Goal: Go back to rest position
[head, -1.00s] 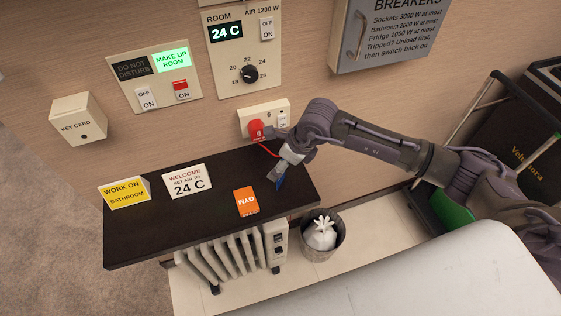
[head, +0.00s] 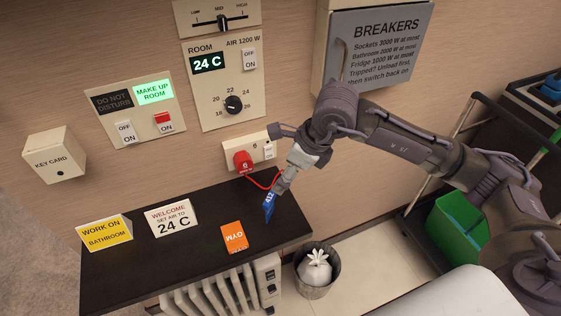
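My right gripper (head: 283,186) hangs over the right end of the dark shelf (head: 160,268), in front of the wall socket. It is shut on a blue card (head: 269,206) marked 412, which points down and looks held above the shelf. An orange card (head: 234,237) with upside-down lettering lies on the shelf, left of the blue card and apart from it. My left gripper is not in view.
A red plug (head: 243,161) with a red cord sits in the socket plate (head: 265,150) close to my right gripper. A key card box (head: 55,156) and switch panels are on the wall. A heater (head: 220,293) and bin (head: 317,272) stand below. A cart with a green bin (head: 459,228) is at right.

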